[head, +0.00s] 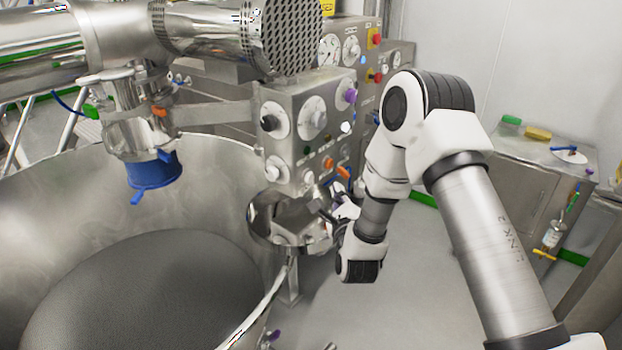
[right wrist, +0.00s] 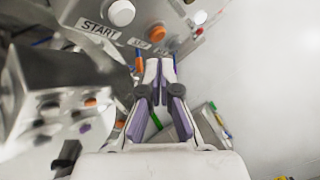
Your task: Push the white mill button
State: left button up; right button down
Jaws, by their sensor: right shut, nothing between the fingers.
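A steel control box (head: 312,100) stands beside the big bowl in the head view, with knobs, dials and small buttons. A small white button (head: 308,177) sits low on its face, left of an orange button (head: 328,163). In the right wrist view a large white button (right wrist: 121,12) sits beside a START label, with an orange button (right wrist: 157,32) to its right. My right gripper (head: 338,192) is close below and right of the box's lower buttons. In the right wrist view its fingers (right wrist: 160,68) are shut and empty, apart from the buttons. My left gripper is out of view.
The large steel bowl (head: 85,185) fills the left, with a blue-collared outlet (head: 153,172) above it. A steel cabinet (head: 525,165) stands at the right. The floor between is clear.

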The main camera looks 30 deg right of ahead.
aim_at(309, 178)
jog(key=w, duration=0.1)
jog(key=w+a+b, duration=0.1)
jog(key=w+a, duration=0.1)
jog(key=w, duration=0.1)
jog(key=shift+r, duration=0.1)
jog(key=shift+s, duration=0.15)
dwell(0.3)
dwell(0.7)
jog(key=shift+w+a+b, duration=0.15)
jog(key=shift+w+b, duration=0.35)
jog(key=shift+b, duration=0.1)
